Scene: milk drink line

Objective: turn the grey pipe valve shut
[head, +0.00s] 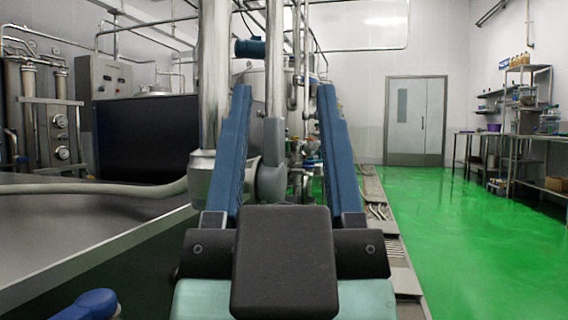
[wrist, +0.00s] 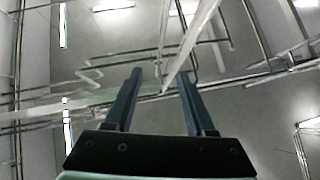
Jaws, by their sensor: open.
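The grey valve (head: 272,150) shows in the head view as an upright grey lever on a rounded grey hub, next to a thick vertical pipe (head: 213,75). My gripper (head: 283,92) is open, with its two blue fingers pointing up and away. In the head view the lever appears between the fingers; I cannot tell how near it is in depth. The left finger hides part of the valve and its joint with the pipe. In the wrist view my gripper (wrist: 160,74) is open and empty, with pipes and ceiling beyond, and no valve clearly visible.
A grey hose (head: 95,188) lies across a metal surface (head: 70,235) at left. Tanks, thin pipes and a control box (head: 104,75) stand behind. Green floor (head: 465,230) is clear at right, before a grey door (head: 415,120) and metal shelves (head: 525,125).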

